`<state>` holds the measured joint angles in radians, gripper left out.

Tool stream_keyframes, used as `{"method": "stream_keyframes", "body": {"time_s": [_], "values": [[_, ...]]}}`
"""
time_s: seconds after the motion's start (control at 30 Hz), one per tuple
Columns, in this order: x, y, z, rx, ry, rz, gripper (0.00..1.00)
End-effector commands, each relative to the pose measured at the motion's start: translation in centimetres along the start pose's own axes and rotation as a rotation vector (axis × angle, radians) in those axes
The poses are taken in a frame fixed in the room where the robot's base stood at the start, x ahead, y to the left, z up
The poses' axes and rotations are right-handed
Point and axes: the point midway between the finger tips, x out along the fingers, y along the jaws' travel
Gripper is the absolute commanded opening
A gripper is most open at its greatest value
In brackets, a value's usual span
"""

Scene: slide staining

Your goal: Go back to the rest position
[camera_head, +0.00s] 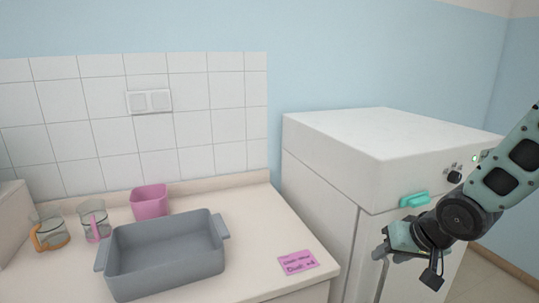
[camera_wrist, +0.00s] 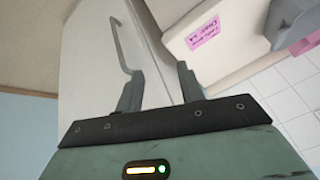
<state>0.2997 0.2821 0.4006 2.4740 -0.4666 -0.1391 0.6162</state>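My gripper (camera_head: 384,250) is at the right of the head view, in front of the white cabinet and below its teal handle. In the wrist view, the two fingers of my gripper (camera_wrist: 161,76) stand apart with nothing between them, so it is open and empty. The white cabinet (camera_head: 385,140) stands right of the counter; its front is partly hidden by my arm. The teal handle (camera_head: 414,200) sits on the cabinet's upper front edge, apart from my fingers in the head view. A thin bent grey bar (camera_wrist: 122,45) shows near the left finger in the wrist view; whether they touch is unclear.
The counter (camera_head: 245,230) at left holds a grey tray (camera_head: 120,284), a pink cup (camera_head: 150,203), two glass beakers with an orange handle (camera_head: 50,234) and a pink handle (camera_head: 94,222), and a pink note (camera_head: 298,263). Floor shows at the far right.

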Motion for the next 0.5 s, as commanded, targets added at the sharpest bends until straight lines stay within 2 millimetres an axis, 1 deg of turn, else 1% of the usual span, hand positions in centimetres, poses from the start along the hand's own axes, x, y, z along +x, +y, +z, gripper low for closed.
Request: {"method": "stream_keyframes", "body": {"time_s": [0.03,0.07,0.1,0.17,0.2,0.27,0.3,0.4,0.5], "values": [[-1.0,-2.2,1.4,-0.085,-0.043,0.02,0.38],[-1.5,-3.3,2.4,-0.131,-0.073,0.033,0.38],[-2.4,-4.6,3.8,-0.193,-0.116,0.048,0.38],[-3.8,-6.5,6.0,-0.282,-0.182,0.062,0.38],[-4.9,-7.6,7.7,-0.342,-0.227,0.067,0.38],[-6.6,-9.2,10.1,-0.427,-0.294,0.066,0.38],[-7.7,-10.0,11.7,-0.48,-0.337,0.062,0.38],[-10.2,-11.5,15.3,-0.593,-0.432,0.041,0.38],[-12.1,-12.4,17.8,-0.671,-0.501,0.017,0.38]]}}
